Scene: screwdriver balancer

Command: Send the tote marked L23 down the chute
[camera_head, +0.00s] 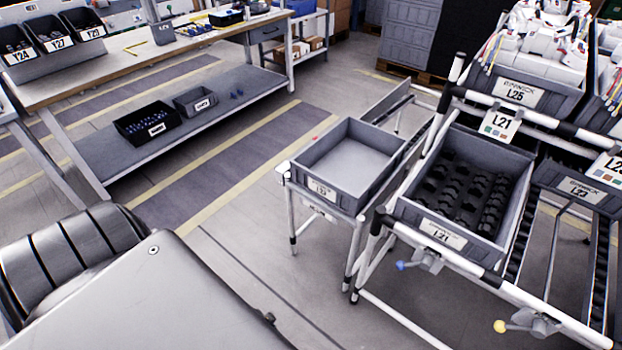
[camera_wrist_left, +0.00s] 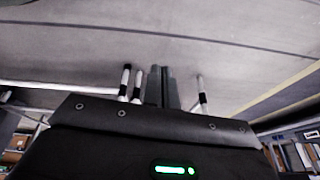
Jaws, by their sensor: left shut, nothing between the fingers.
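An empty grey tote (camera_head: 347,160) rests on a small white-legged stand left of the rack; its small front label seems to end in 3, but I cannot read it surely. Another grey tote (camera_head: 582,190), whose label seems to read L23, sits low in the rack at the right edge; its inside is mostly hidden. A partly cut-off card (camera_head: 610,170) hangs above it. My left gripper (camera_wrist_left: 163,88) shows only in the left wrist view, shut and empty, with floor beyond it. My right gripper is not in view. I cannot surely tell which part is the chute.
Tote L21 (camera_head: 465,190), filled with dark parts, sits in the rack beside the stand. Tote L25 (camera_head: 515,90) is behind it. Knobbed latches (camera_head: 420,262) stick out from the rack's front. A workbench (camera_head: 150,50) stands at the upper left. The middle floor is clear.

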